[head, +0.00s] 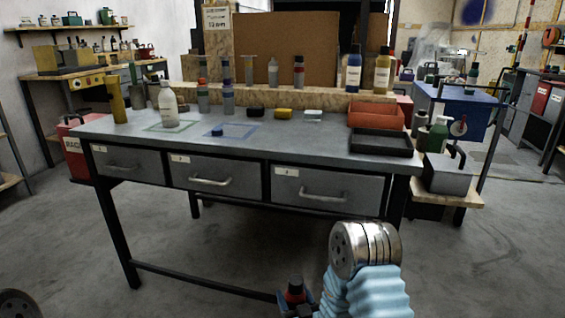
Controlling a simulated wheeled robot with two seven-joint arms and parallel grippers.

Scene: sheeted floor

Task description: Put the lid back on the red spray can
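A small red object with a dark top (295,291), which looks like the red spray can, stands upright at the bottom of the head view. My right gripper (296,306) has fingers on both sides of it and seems to hold it, in front of the workbench and below its top; its lower part is cut off. A small blue cap (217,131) lies in a blue outlined square on the grey workbench (275,143); I cannot tell whether it is the can's lid. My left gripper is not in view.
A white bottle (168,103) stands in a green outlined square, beside a yellow cylinder (116,103). Several bottles line the back ledge. A black tray (381,143) and a red bin (376,115) sit at the right end. The middle front is clear.

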